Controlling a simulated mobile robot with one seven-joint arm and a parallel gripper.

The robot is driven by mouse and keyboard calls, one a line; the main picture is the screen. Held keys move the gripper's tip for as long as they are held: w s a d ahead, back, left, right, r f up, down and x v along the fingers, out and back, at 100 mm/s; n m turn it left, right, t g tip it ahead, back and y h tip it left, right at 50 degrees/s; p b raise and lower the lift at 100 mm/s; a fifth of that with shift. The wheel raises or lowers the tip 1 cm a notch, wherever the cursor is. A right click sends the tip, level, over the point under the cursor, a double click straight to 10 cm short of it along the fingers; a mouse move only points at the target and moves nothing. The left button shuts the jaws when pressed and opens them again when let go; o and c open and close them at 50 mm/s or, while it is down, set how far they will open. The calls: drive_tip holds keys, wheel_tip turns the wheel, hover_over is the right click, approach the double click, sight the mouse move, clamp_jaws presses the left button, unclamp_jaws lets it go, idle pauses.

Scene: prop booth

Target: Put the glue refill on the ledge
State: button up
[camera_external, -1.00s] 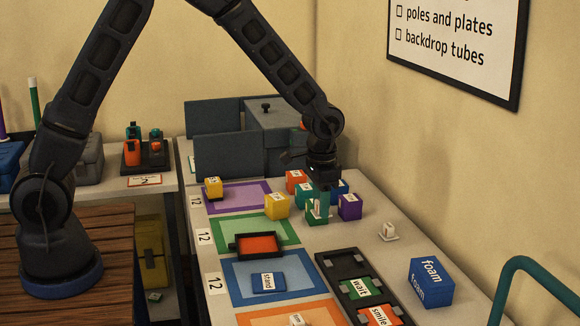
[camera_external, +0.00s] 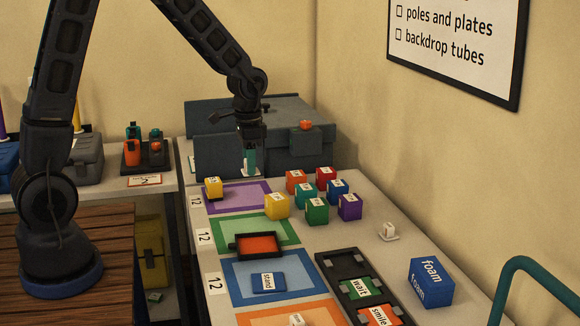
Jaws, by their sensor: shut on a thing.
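My gripper (camera_external: 249,147) is shut on a small teal piece with a white lower part, which I take to be the glue refill (camera_external: 249,160). It hangs upright below the jaws, in front of the grey panels and above the far end of the table, near the purple-bordered mat. I cannot tell whether its bottom touches anything. A small grey block sticks out from the front of the large grey box, and its top may be the ledge (camera_external: 305,143). A small orange piece (camera_external: 306,125) sits there, to the right of my gripper.
Several coloured cubes (camera_external: 317,210) stand on the table right of the purple mat (camera_external: 252,194). A black tray (camera_external: 258,244), a blue foam block (camera_external: 431,283) and a small white piece (camera_external: 388,231) are nearer. The table's right side is mostly clear.

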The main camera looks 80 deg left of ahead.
sight(252, 230)
wheel_tip(252, 230, down, 17)
drive_tip(key=shift+r, duration=0.15)
idle(0.5)
drive_tip(key=shift+f, duration=0.2)
drive_tip(key=o, duration=0.8)
drive_tip(key=shift+c, duration=0.2)
